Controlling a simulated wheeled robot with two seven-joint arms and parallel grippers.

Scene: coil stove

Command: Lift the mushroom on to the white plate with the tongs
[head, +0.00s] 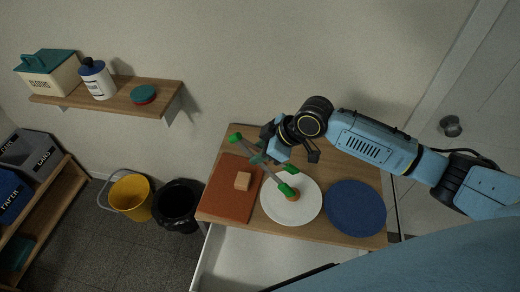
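The white plate (306,214) lies in the middle of the wooden table. The grey tongs (262,163) with green ends slant down over it. A small orange-brown piece (292,197), which looks like the mushroom, is at the tongs' lower green tips, over the plate. The tips partly hide it; I cannot tell if it touches the plate. My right gripper (266,146) is at the tongs' middle and appears shut on them, though its fingers are small and partly hidden. My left gripper is out of view.
A blue round plate (356,209) lies right. A yellow bucket (131,196) and black bin (176,206) stand on the floor. A wall shelf (120,101) holds several items.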

